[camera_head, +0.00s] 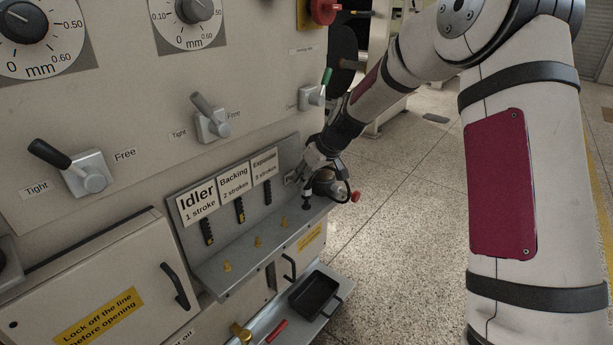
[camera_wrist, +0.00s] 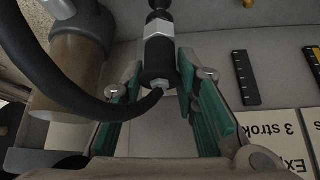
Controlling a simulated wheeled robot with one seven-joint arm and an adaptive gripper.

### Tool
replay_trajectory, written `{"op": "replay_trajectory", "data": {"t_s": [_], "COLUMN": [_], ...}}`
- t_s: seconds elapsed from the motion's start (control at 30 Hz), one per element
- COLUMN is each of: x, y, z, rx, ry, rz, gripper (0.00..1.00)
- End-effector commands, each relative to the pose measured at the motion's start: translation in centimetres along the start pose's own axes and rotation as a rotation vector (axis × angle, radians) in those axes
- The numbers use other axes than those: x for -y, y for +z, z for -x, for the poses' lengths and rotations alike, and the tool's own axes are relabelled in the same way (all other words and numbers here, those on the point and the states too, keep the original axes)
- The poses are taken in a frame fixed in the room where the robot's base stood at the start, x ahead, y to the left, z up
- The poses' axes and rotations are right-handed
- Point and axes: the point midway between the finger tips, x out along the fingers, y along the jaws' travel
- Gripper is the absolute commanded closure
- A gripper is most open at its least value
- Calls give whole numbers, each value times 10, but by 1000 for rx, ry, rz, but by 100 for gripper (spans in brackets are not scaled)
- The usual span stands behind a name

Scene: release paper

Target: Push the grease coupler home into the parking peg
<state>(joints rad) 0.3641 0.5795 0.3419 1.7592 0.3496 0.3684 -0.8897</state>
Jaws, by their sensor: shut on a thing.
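My gripper (camera_head: 309,174) is at the right end of the sloped grey shelf. In the wrist view its green-padded fingers (camera_wrist: 160,82) are shut on the grease coupler (camera_wrist: 157,56), a black cylinder with a silver hex collar. A black hose curves from the coupler to the left. Beyond the collar a dark rounded piece (camera_wrist: 158,5) runs out at the picture's top edge. In the head view a dark upright piece (camera_head: 306,204) stands under my gripper at the shelf. I cannot tell where coupler ends and parking peg begins, or whether it is fully seated.
A tan cylinder (camera_wrist: 78,65) is close left of the coupler in the wrist view. A black tray (camera_head: 314,293) sits lower. Open floor lies to the right.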

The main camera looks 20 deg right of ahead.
Motion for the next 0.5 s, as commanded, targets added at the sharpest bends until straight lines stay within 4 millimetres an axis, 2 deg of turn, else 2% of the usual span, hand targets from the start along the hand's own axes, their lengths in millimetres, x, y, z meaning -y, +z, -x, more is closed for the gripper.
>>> {"op": "replay_trajectory", "data": {"t_s": [0.5], "x": [0], "y": [6], "z": [-10], "rx": [0], "ry": [0], "rz": [-1], "gripper": [100]}}
